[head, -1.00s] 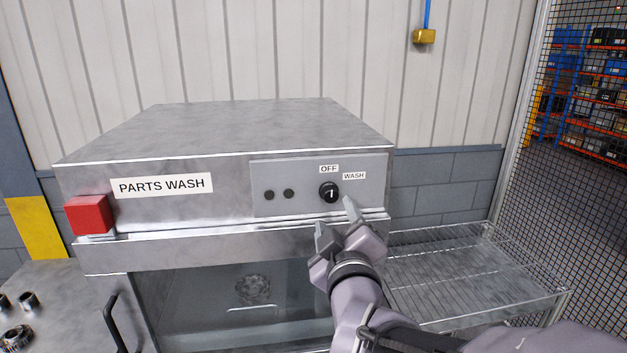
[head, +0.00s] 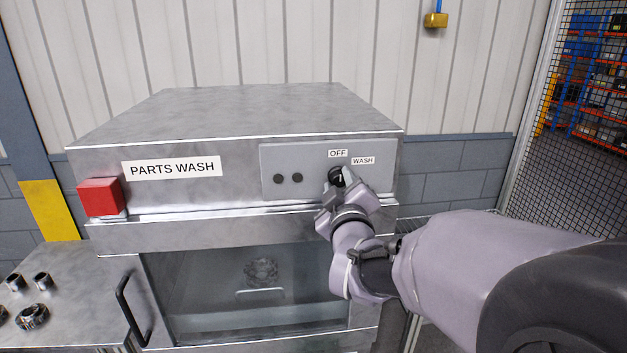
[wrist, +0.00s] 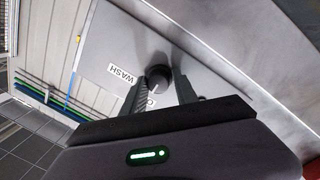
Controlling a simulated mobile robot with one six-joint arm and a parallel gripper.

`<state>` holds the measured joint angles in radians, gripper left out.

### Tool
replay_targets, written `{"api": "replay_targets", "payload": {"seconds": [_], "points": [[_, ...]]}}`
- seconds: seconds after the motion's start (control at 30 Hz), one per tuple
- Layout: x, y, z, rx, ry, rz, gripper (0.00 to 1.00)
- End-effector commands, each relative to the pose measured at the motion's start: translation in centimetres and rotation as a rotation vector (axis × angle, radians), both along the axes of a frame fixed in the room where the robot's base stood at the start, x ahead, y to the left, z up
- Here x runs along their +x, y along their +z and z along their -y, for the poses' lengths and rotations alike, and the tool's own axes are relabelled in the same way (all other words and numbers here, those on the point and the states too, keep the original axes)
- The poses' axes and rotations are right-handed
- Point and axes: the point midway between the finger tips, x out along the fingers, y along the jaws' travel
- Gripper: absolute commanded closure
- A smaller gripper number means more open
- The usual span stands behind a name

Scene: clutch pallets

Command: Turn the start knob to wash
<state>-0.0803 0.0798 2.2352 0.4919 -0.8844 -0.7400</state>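The start knob (head: 336,174) is a round black knob on the washer's grey control panel (head: 305,160), below the OFF label (head: 338,153) and left of the WASH label (head: 363,160). My gripper (head: 340,184) is at the panel and partly covers the knob in the head view. In the wrist view the knob (wrist: 158,76) lies between the two fingers of my gripper (wrist: 160,78), which stand apart on either side of it. I cannot tell if they touch it. Its white pointer mark faces the partly hidden OFF label (wrist: 151,102).
A red block-shaped button (head: 100,197) is on the washer's left front corner. Below is the glass door (head: 210,275) with a black handle (head: 128,312). Metal parts (head: 33,317) lie on the left table. A wire rack is mostly hidden behind my arm.

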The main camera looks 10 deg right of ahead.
Motion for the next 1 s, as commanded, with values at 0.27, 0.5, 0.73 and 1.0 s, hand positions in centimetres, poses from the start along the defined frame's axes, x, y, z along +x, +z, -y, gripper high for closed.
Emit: {"api": "replay_targets", "payload": {"seconds": [0.27,0.5,0.73,1.0], "points": [[0.01,0.08,0.03,0.02,-0.001,0.004,1.0],[0.03,-0.13,0.04,0.138,-0.001,0.008,1.0],[0.01,-0.15,0.05,0.342,-0.001,0.011,1.0],[0.01,-0.01,0.08,0.598,0.0,0.009,1.0]]}}
